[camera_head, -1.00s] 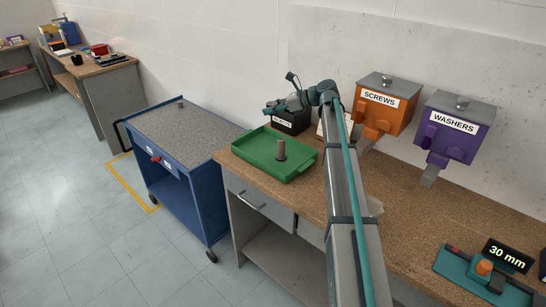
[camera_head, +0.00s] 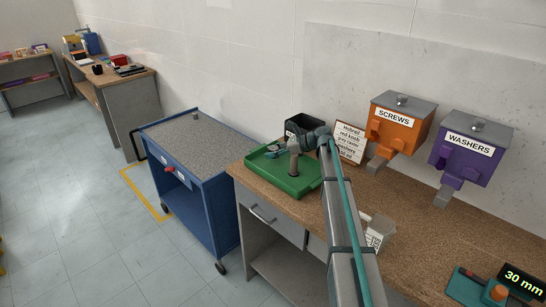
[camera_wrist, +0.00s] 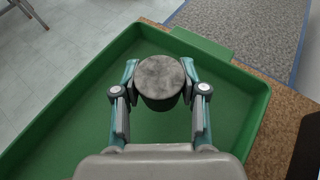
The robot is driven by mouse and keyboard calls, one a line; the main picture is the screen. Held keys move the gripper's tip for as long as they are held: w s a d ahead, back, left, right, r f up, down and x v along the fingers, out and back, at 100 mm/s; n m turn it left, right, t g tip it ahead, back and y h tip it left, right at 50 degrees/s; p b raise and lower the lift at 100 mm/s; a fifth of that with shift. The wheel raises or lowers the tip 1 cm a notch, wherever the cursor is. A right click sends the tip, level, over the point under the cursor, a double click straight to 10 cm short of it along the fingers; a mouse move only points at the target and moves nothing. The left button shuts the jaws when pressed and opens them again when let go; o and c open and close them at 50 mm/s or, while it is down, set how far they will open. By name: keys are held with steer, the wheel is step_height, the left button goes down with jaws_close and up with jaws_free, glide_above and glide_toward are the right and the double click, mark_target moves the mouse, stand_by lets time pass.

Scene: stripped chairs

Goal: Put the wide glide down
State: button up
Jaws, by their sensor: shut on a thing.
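My gripper (camera_wrist: 160,95) is shut on the wide glide (camera_wrist: 160,78), a round dark grey piece with a flat mottled face between the two fingers in the wrist view. Behind it lies the floor of the green tray (camera_wrist: 75,100). I cannot tell whether the glide touches the tray floor.
A black bin (camera_head: 298,127) stands behind the tray. A blue trolley (camera_head: 199,180) is at the left. Orange screws (camera_head: 400,125) and purple washers (camera_head: 467,155) dispensers hang at the right.

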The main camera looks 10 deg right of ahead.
steer(key=shift+f, duration=1.25)
steer(key=shift+f, duration=0.1)
steer(key=o, duration=1)
steer(key=shift+d, duration=0.1)
steer(key=shift+b+v, duration=0.45)
steer(key=shift+v, duration=2.25)
